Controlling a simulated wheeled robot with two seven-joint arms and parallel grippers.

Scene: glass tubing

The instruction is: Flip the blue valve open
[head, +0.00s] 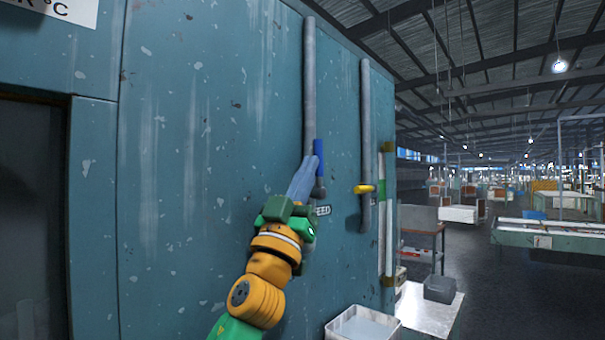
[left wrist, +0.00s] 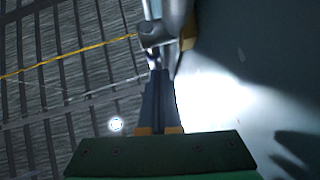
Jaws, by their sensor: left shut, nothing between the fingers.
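The blue valve handle (head: 318,152) is on the left grey pipe (head: 309,80) on the teal wall. The handle stands upright, roughly in line with the pipe. My left gripper (head: 312,168) is shut and empty. Its fingertips are at the handle's lower part and hide some of the valve; I cannot tell whether they touch it. In the left wrist view, the shut fingers (left wrist: 160,85) point up at a grey metal fitting (left wrist: 155,35). The blue handle does not show clearly there. My right gripper is not in view.
A second pipe (head: 365,110) to the right carries a yellow handle (head: 364,188) lying crosswise. A pale bin (head: 362,325) and a low table (head: 430,308) stand below right. The hall floor beyond is partly open.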

